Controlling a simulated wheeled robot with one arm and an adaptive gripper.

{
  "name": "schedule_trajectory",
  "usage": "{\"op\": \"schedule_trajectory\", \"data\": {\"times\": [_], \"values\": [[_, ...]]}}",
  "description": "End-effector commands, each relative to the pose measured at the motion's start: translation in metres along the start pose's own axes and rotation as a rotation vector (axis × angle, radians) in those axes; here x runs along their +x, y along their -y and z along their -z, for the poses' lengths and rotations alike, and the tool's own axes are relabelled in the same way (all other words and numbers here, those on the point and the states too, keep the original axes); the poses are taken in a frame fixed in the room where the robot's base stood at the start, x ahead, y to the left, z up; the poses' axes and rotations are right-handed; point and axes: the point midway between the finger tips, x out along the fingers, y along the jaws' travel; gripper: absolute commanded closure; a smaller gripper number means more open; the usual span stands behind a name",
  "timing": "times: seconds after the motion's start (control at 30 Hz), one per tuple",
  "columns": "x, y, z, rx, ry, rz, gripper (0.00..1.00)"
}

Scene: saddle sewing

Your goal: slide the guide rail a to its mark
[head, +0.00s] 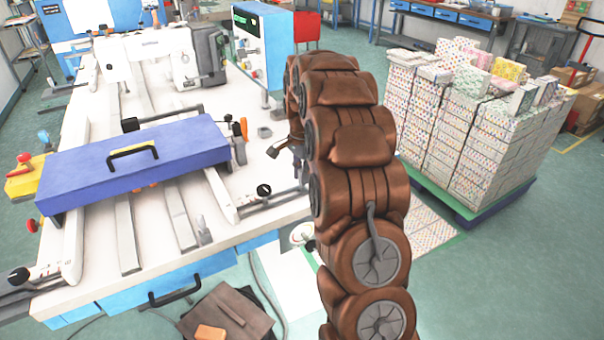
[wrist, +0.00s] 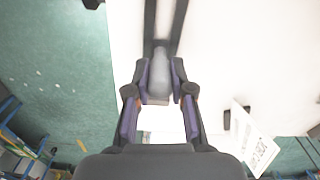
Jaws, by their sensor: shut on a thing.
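In the wrist view my gripper (wrist: 160,82) is closed around a grey, rounded handle (wrist: 160,72), with one finger on each side of it. Two dark bars run up the picture from the handle over the white table top. I take this as part of guide rail a; no label shows. In the head view my brown arm covers most of the gripper and whatever it holds, at the right edge of the table. No mark can be made out.
The white table (head: 283,205) carries a long blue box (head: 190,146) with a black handle and a white sewing machine (head: 150,50). Stacked patterned boxes (head: 480,125) stand on a pallet at right. A sheet with a printed code (wrist: 258,152) shows in the wrist view.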

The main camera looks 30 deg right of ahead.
Motion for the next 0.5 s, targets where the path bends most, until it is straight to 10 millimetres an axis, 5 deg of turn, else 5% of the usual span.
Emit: {"op": "schedule_trajectory", "data": {"times": [0.5], "values": [[-0.001, 0.002, -0.015, 0.0, 0.0, -0.001, 1.0]]}}
